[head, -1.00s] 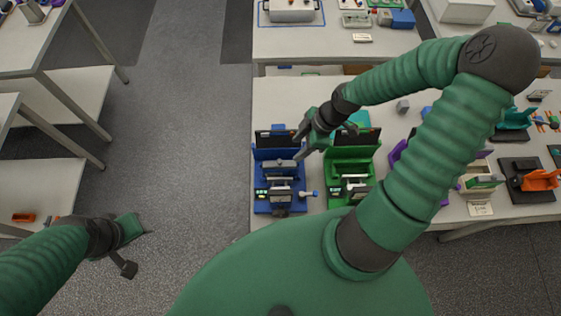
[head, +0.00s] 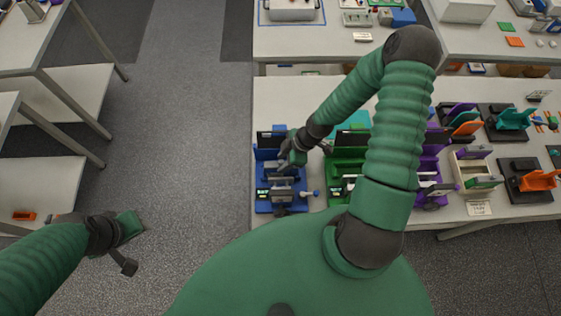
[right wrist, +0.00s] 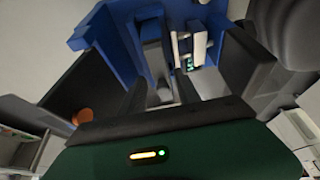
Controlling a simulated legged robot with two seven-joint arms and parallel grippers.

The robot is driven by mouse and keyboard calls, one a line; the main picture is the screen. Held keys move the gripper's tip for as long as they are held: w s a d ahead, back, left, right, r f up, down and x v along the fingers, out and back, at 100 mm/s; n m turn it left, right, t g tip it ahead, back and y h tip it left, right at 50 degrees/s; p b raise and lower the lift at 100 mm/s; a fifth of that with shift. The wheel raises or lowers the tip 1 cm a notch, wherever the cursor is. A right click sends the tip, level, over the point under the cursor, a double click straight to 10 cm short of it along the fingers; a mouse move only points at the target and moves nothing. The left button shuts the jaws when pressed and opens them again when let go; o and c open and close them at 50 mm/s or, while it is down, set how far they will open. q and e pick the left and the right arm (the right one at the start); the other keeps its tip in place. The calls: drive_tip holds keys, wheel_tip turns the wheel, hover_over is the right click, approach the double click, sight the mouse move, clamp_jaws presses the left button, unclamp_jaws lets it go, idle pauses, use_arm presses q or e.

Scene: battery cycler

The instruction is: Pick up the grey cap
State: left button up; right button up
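I cannot clearly pick out the grey cap. A light grey block (head: 281,170) sits on the blue cycler (head: 262,207) at the table's left end; I cannot tell whether it is the cap. My right gripper (head: 283,166) is above the back of this blue cycler. In the right wrist view my right gripper (right wrist: 165,85) has its dark fingers wide apart, with the blue cycler (right wrist: 120,25) and a pale block (right wrist: 200,45) beyond them, and nothing visibly held. My left gripper (head: 133,248) is low at the left over the floor, apparently open and empty.
A green cycler (head: 345,165) stands close to the right of the blue one, partly behind my right arm. Purple, cream and orange devices (head: 540,180) line the white table (head: 300,92) further right. Grey floor is free left of the table.

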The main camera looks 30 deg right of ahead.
drive_tip(key=shift+s, duration=0.15)
clamp_jaws()
drive_tip(key=shift+r, duration=0.1)
